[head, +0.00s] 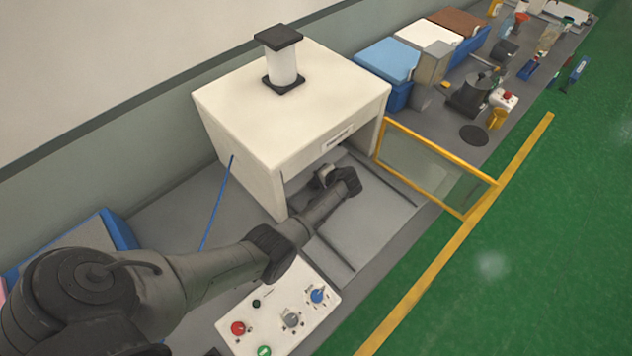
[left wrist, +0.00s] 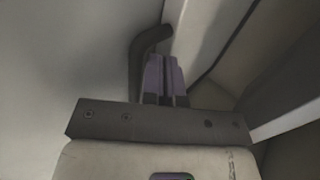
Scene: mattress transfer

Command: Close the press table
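The cream press (head: 290,110) stands at the middle of the bench, with a low opening in its front. The flat grey press table (head: 372,222) extends out of that opening. My left arm reaches across to the opening. My left gripper (head: 325,176) is at the mouth of the opening, partly hidden by my own wrist. In the left wrist view, the two purplish fingers of my left gripper (left wrist: 165,80) are close together. A dark curved handle (left wrist: 145,52) is right beside and beyond them. No object shows clearly between the fingers. My right gripper is out of view.
A yellow-framed clear door (head: 430,168) stands swung open right of the opening. A control panel (head: 280,310) with coloured knobs is at the front. Blue and white bins (head: 388,62) and small items stand farther along the bench. Green floor lies to the right.

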